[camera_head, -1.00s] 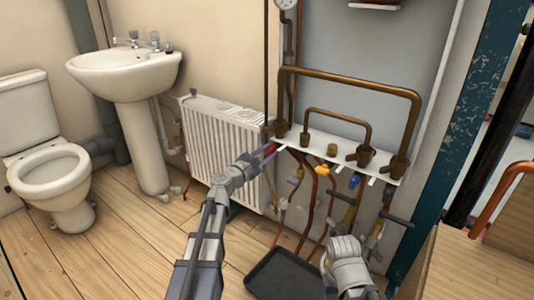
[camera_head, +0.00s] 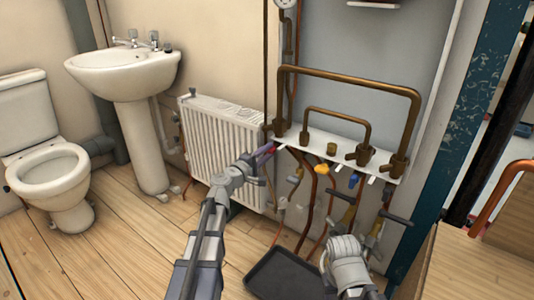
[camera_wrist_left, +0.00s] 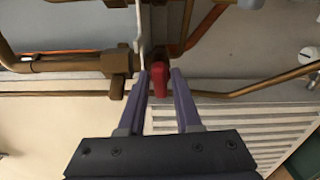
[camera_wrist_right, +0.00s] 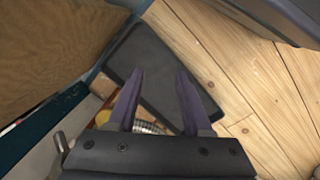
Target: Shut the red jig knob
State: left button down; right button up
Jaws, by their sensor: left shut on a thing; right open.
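The red jig knob (camera_wrist_left: 160,80) shows in the left wrist view, beside the edge of the white plate under the brass pipework. My left gripper (camera_wrist_left: 161,75) is shut on it, with one purple finger on each side. In the head view, my left gripper (camera_head: 268,149) reaches the left end of the white jig plate (camera_head: 316,147); the knob is mostly hidden there by the fingers. My right gripper (camera_wrist_right: 159,76) is open and empty above the floor near the black tray (camera_wrist_right: 155,62).
A white radiator (camera_head: 222,140) stands close to the left gripper. Brass pipes (camera_head: 350,80) rise from the plate, and copper pipes (camera_head: 310,205) with several valves hang below it. A washbasin (camera_head: 125,72) and toilet (camera_head: 50,170) stand at left. Wooden floor is clear in front of them.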

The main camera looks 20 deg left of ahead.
pick_arm(q)
jog(key=shift+m, duration=0.6)
jog(key=c, duration=0.8)
grip_release()
jog(key=v, duration=0.7)
jog(key=shift+s+a, duration=0.1)
jog(key=shift+s, duration=0.3)
